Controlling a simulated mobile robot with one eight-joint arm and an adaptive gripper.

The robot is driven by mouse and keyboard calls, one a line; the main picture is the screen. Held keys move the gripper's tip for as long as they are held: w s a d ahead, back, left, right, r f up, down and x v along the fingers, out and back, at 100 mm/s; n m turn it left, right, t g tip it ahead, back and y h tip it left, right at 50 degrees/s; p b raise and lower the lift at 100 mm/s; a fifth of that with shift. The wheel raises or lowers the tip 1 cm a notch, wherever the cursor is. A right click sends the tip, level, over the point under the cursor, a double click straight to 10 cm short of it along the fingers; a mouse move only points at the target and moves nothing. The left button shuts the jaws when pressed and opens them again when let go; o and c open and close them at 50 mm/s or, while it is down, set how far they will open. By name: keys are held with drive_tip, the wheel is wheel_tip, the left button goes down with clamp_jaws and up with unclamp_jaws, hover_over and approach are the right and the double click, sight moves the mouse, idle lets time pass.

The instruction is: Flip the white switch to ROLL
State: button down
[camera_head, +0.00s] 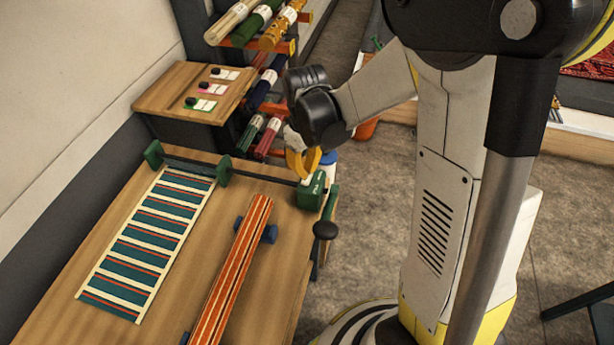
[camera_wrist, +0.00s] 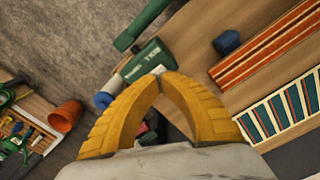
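A green box (camera_head: 312,191) with white lettering sits at the right edge of the wooden table, at the end of a dark roller bar. It also shows in the wrist view (camera_wrist: 148,60), just beyond my fingertips; the lettering is too small to read. A small white part (camera_wrist: 114,86) with a blue end shows beside the box; I cannot tell whether it is the switch. No switch position is readable. My gripper (camera_head: 303,176) has yellow fingers just above and beside the box.
A striped teal rug (camera_head: 150,240) lies on the table (camera_head: 75,255), with an orange striped strip (camera_head: 232,275) beside it. A black knob (camera_head: 326,230) projects at the right edge. Racked rolls (camera_head: 262,95) and a raised shelf (camera_head: 165,98) stand behind. An orange pot (camera_wrist: 66,116) is on the far side.

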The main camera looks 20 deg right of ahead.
sight(306, 181)
drive_tip(key=shift+f+b, duration=1.65)
drive_tip(key=shift+f, duration=0.25)
idle(0.6)
drive_tip(key=shift+r, duration=0.15)
drive_tip(key=shift+r+p, duration=2.6)
drive_tip(key=shift+r, duration=0.8)
drive_tip(key=s+r+m+t+b, duration=0.4)
drive_tip(key=s+r+t+b, duration=0.3)
drive_tip(key=s, duration=0.5)
drive_tip(key=shift+s+m, duration=0.4)
